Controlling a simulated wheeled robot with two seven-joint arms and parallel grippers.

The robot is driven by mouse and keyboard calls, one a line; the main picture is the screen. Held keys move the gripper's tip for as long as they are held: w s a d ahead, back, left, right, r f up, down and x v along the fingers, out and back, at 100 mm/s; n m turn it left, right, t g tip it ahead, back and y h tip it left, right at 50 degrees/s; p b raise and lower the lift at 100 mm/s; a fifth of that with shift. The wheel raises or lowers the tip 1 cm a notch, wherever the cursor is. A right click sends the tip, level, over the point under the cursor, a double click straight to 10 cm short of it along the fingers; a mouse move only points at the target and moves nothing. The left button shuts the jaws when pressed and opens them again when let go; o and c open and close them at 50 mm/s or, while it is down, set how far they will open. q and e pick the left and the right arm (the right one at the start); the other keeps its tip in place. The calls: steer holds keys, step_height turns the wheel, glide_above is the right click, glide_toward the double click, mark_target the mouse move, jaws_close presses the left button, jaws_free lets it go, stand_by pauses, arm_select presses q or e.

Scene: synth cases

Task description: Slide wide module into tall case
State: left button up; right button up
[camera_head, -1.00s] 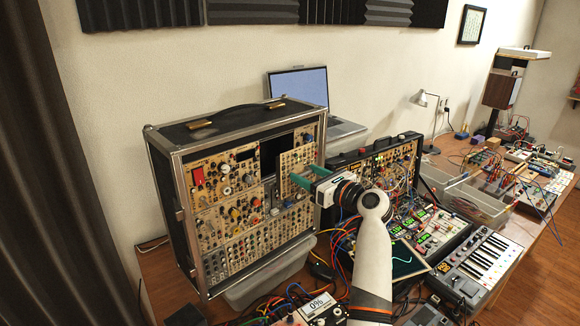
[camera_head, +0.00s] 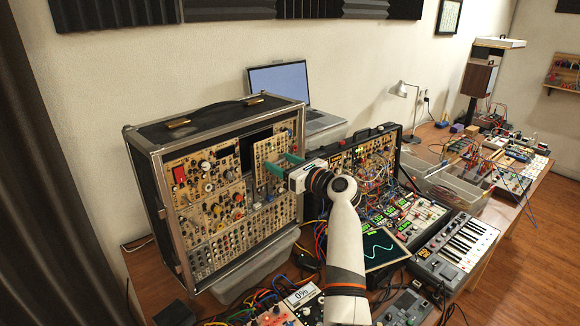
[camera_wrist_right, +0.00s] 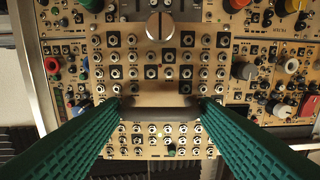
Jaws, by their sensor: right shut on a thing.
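The tall case (camera_head: 200,126) stands upright at the left of the table, black with metal edges, its front filled with tan modules. A dark opening (camera_head: 256,144) shows in its upper row. My right gripper (camera_head: 281,165) has its green fingers shut on the wide module (camera_head: 267,160), a tan panel with rows of sockets. The module is in front of the upper right of the case and covers part of the opening. My left gripper is out of view.
A lower open case (camera_head: 368,160) with patch cables stands right of my right arm. A laptop (camera_head: 280,85) is behind the tall case. A grey bin (camera_head: 250,277) lies below the tall case. A small keyboard (camera_head: 458,243) and loose cables crowd the table.

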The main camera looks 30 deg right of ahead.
mark_target(272, 158)
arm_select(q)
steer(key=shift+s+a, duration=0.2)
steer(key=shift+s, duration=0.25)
arm_select(e)
steer(key=shift+x, duration=1)
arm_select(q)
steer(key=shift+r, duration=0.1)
arm_select(e)
steer(key=shift+r, duration=0.15)
arm_select(q)
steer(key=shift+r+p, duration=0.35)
steer(key=shift+p, duration=0.15)
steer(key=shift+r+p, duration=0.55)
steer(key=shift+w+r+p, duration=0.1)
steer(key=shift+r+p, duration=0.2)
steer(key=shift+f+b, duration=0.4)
arm_select(e)
steer(key=shift+x, duration=1.95)
steer(key=o, duration=1.5)
